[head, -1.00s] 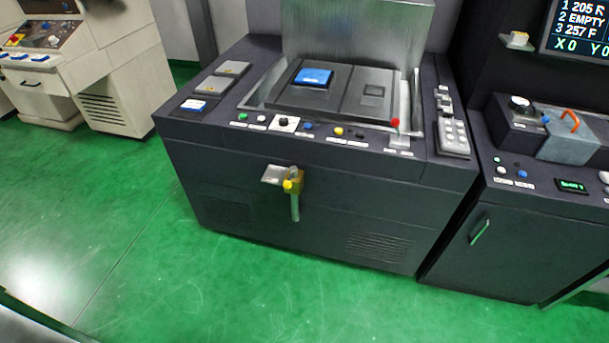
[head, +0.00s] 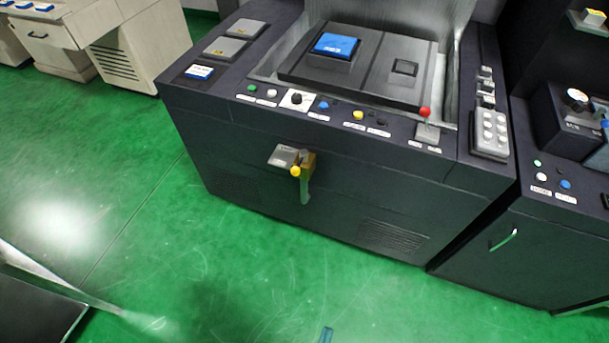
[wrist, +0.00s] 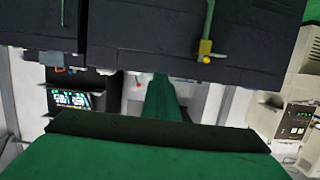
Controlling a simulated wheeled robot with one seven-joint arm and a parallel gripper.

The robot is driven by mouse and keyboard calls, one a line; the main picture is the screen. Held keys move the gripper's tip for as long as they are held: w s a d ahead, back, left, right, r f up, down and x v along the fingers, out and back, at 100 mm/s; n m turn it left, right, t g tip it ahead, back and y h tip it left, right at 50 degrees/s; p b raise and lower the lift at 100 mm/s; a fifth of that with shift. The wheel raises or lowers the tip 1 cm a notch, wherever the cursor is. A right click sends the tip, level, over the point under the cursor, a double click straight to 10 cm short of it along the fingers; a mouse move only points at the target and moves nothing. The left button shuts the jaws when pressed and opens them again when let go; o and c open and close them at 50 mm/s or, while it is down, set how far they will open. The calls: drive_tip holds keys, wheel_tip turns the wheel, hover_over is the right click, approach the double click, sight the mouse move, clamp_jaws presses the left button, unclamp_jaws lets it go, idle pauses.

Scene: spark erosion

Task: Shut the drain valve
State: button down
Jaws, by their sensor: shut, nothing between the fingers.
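The drain valve (head: 308,162) is on the front face of the dark machine. It has a brass-coloured body, a yellow knob and a lever hanging straight down. A grey plate (head: 283,156) is at its left. The wrist view is upside down and shows the valve's yellow knob (wrist: 205,47) and its lever at the upper right. My gripper (wrist: 162,80) is at the middle of the wrist view, shut and empty, pointing towards the machine. It is apart from the valve, which lies to its right there.
A beige console (head: 125,50) is at the back left. The green floor (head: 200,260) before the machine is open.

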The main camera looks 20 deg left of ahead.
drive_tip(key=w+a+f+m+g+y, duration=0.1)
drive_tip(key=w+f+m+y, duration=0.35)
drive_tip(key=w, duration=1.45)
drive_tip(key=w+a+r+m+g+y, duration=0.1)
drive_tip(key=w+a+r, duration=0.1)
drive_tip(key=w+a, duration=0.3)
drive_tip(key=w+a+r+m+g+y, duration=0.1)
drive_tip(key=w+a, duration=0.4)
drive_tip(key=w, duration=0.5)
drive_tip(key=shift+a+r+m+y, duration=0.25)
drive_tip(key=shift+r+m+y, duration=0.2)
drive_tip(key=shift+m+y, duration=0.25)
drive_tip(key=shift+w, duration=0.15)
drive_tip(key=s+a+f+x, duration=0.1)
drive_tip(key=a+x, duration=0.1)
drive_tip(key=x, duration=1)
drive_tip(key=shift+a, duration=0.2)
